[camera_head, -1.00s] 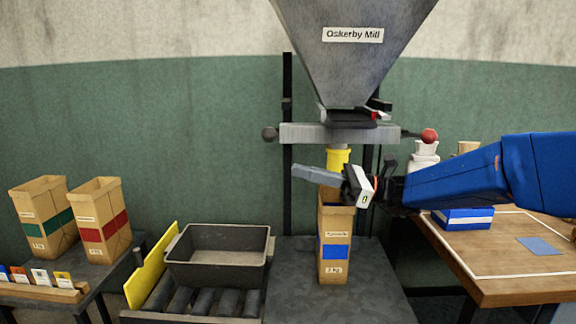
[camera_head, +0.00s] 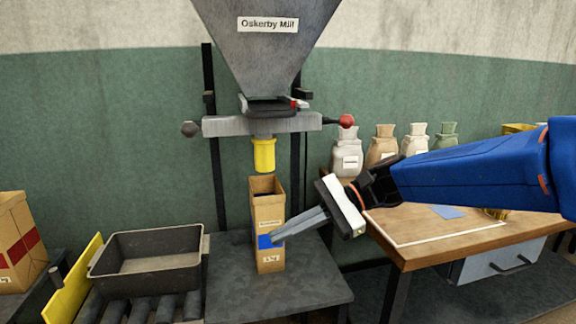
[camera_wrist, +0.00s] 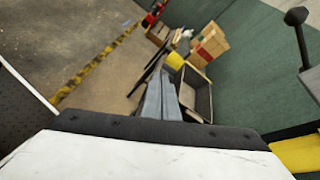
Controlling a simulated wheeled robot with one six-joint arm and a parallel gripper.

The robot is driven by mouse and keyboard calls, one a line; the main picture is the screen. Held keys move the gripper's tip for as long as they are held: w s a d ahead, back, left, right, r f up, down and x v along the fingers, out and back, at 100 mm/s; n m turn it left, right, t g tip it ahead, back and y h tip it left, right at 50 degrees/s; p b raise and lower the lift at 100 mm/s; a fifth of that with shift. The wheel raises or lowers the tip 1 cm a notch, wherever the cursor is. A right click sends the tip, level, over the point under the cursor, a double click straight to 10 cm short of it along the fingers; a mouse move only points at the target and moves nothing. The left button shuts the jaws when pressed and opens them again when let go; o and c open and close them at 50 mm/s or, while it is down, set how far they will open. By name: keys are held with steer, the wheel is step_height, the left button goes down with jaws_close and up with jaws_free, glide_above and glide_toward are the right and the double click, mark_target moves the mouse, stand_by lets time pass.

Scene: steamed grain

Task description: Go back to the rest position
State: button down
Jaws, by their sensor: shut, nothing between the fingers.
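My gripper (camera_head: 276,239) is shut and empty in the head view, pointing left and down from my blue arm. Its fingertips overlap the blue label of an open tan paper bag (camera_head: 267,198). I cannot tell whether they touch it. The bag stands upright on a dark stand (camera_head: 315,282), below the yellow spout (camera_head: 263,155) of the hopper marked Oskerby Mill (camera_head: 265,60). In the wrist view, the shut fingers (camera_wrist: 161,98) show grey, side by side, with nothing between them.
A dark tray (camera_head: 150,254) sits on rollers left of the bag, beside a yellow plate (camera_head: 72,280). A wooden bench (camera_head: 420,248) stands at right, with several sacks behind it. A lever with a red knob (camera_head: 346,121) sticks out above. Open floor (camera_wrist: 60,35) shows in the wrist view.

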steer(key=s+d+f+n+t+h, duration=0.2)
steer(key=s+d+f+n+h, duration=0.1)
steer(key=d, duration=0.7)
steer(key=s+d+f+n+t+h, duration=0.3)
steer(key=s+d+f+h, duration=0.2)
steer(key=d, duration=0.5)
steer(key=s+d+f+n+t+h, duration=0.2)
steer(key=s+d+f+h, duration=0.3)
steer(key=d, duration=0.4)
steer(key=shift+d+f+n+t, duration=0.4)
steer(key=shift+f+n, duration=0.3)
steer(key=shift+f, duration=0.1)
